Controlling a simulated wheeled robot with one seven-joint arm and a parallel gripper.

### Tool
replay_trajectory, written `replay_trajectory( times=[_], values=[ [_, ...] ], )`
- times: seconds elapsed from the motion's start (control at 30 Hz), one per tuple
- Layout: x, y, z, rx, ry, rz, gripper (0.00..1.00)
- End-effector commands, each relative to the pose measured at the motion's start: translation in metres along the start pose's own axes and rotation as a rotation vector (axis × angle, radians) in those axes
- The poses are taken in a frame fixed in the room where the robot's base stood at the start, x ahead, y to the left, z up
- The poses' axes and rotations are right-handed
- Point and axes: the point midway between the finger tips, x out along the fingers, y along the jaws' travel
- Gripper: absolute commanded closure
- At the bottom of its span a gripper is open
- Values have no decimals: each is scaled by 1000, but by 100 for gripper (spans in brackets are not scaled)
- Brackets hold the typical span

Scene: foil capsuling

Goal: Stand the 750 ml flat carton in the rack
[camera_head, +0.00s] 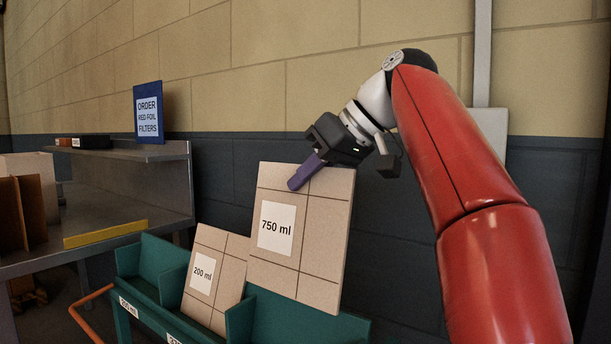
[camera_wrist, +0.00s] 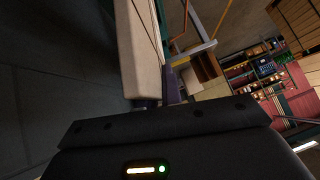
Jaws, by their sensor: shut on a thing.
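The 750 ml flat carton (camera_head: 325,235) is a tan panel with dark lines and a white label, slightly tilted, at the right part of the green rack (camera_head: 155,252). My gripper (camera_head: 306,172) is shut on its top edge, with one purple finger over the labelled face. In the wrist view the carton (camera_wrist: 140,50) shows edge-on between the purple fingertips (camera_wrist: 158,95). Its lower edge meets the rack's green wall in the picture; I cannot tell whether it is inside a slot or above it. A smaller 200 ml carton (camera_head: 222,268) stands tilted in the rack to the left.
A green divider (camera_head: 240,318) stands between the two cartons. A metal bench (camera_head: 110,215) with a yellow strip (camera_head: 105,233) and a blue sign (camera_head: 148,112) is at left. An orange handle (camera_head: 90,299) juts from the rack. The wall is close behind.

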Motion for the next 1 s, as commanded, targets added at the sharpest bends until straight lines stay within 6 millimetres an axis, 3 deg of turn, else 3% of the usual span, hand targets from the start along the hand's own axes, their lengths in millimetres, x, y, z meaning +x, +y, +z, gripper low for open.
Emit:
replay_trajectory(
  times=[1.0],
  values=[
    [74, 22, 75, 0, -1, 0, 100]
  ],
)
